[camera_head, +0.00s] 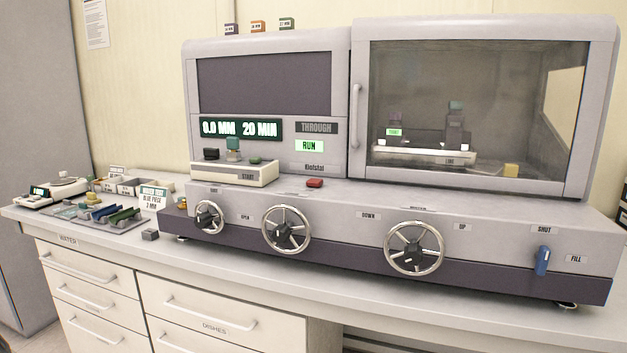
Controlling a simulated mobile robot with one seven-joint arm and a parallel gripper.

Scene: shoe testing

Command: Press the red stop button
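The red stop button (314,183) is a small red block on the top ledge of the grey testing machine (480,215), right of the white start box (234,173) and below the display panel. It looks uncovered, and nothing touches it. How far it is pressed in is too small to tell. A green lit RUN sign (309,146) shows above it, under a dark THROUGH sign. The display (240,129) reads 0.0 MM and 20 MIN. My gripper is not in this view.
Three handwheels (414,248) stick out from the machine's front, with a blue lever (542,261) at the right. The windowed chamber door (470,110) is closed. Trays with small parts (100,212) lie at the left. A narrow strip of counter (290,275) is clear in front.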

